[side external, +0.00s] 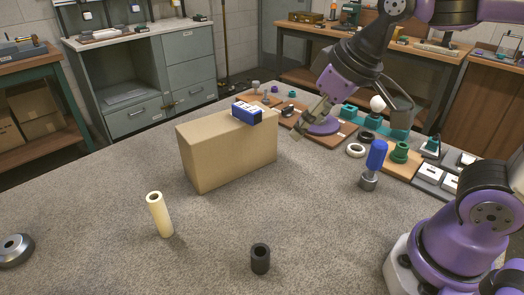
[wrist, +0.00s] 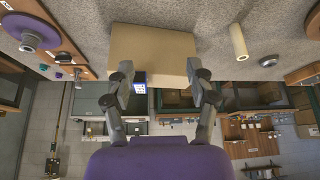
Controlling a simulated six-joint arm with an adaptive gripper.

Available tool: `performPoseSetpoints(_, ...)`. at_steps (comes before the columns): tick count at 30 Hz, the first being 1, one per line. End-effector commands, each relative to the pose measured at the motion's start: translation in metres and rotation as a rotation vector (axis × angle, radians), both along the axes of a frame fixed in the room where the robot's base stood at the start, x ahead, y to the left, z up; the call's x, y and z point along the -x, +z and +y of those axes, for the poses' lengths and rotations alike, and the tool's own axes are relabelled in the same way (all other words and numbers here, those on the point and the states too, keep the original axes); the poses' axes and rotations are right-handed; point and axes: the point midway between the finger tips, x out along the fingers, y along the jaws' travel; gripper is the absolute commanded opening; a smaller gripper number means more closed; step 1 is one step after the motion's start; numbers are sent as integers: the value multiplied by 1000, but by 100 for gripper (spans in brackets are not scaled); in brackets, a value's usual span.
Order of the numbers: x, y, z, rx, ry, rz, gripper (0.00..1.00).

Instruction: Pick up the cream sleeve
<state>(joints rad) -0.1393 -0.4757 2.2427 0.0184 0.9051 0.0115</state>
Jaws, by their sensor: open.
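The cream sleeve (side external: 160,214) is a tall, hollow, pale tube standing upright on the grey table, in front of and left of the cardboard box in the side view. In the wrist view the cream sleeve (wrist: 238,42) lies to the upper right, beside the box. My gripper (side external: 310,125) is above the table behind the box's right end, well apart from the sleeve. In the wrist view its two fingers (wrist: 161,84) are spread, with nothing held between them.
A cardboard box (side external: 228,152) with a small blue box (side external: 247,113) on top stands between my gripper and the sleeve. A black sleeve (side external: 260,260), a blue-handled tool (side external: 375,163) and a metal disc (side external: 14,249) are on the table. Boards with several parts line the back right.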

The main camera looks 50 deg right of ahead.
Motion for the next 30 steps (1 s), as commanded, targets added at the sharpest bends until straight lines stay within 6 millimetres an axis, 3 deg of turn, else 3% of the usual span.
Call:
performPoseSetpoints(3,-45,6,45,4,111,29,64)
performPoseSetpoints(6,-77,1,90,9,194,46,64)
performPoseSetpoints(12,-111,-23,172,19,322,68,64)
performPoseSetpoints(15,-116,-34,195,23,355,72,64)
performPoseSetpoints(20,-122,-49,210,26,372,76,64)
performPoseSetpoints(25,-132,-75,214,26,372,76,64)
performPoseSetpoints(30,-138,-89,215,25,371,75,64)
